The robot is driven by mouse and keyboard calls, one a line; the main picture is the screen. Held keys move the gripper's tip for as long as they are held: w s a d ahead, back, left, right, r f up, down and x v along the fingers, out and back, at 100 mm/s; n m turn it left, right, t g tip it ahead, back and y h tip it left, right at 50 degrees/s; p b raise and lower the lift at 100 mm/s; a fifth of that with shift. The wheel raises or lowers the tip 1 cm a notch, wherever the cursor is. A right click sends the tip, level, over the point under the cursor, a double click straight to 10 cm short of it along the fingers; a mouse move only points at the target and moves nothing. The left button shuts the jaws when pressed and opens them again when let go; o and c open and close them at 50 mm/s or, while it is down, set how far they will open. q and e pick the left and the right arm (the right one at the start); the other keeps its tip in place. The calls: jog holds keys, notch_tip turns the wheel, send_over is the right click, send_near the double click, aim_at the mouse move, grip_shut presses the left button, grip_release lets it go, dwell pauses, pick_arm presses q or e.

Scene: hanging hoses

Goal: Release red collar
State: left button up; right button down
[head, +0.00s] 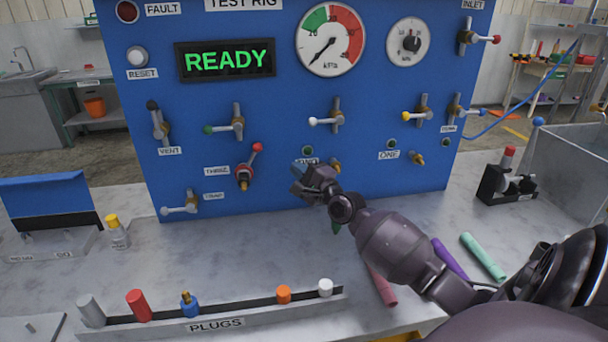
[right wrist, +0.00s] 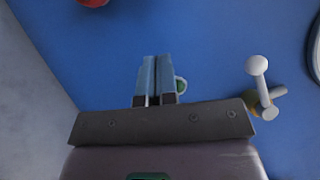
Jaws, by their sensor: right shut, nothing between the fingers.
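A red collar (head: 243,170) sits around the brass fitting at the port labelled THREE on the blue panel. A lever with a red knob (head: 257,147) rises beside it. My right gripper (head: 297,180) is in front of the panel, to the right of the red collar and apart from it. In the right wrist view its two blue-grey fingers (right wrist: 157,80) are together with nothing between them. A red rounded part (right wrist: 92,2) is cut off at that view's top edge; I cannot tell whether it is the collar or the knob. My left gripper is not in view.
A white-knobbed lever (right wrist: 257,68) is near the right gripper, with a green lamp (right wrist: 181,84) just behind the fingers. The port fitting (head: 335,167) beside the gripper is partly hidden. A plug rack (head: 255,316) stands at the bench front. Loose hoses (head: 483,257) lie at right.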

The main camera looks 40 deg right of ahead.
aim_at(254, 155)
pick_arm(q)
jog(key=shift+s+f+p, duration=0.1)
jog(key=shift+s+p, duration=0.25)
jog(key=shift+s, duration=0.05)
pick_arm(e)
jog(key=w+a+r, duration=0.2)
jog(key=w+a, duration=0.1)
jog(key=w, duration=0.5)
jog(key=shift+r, duration=0.1)
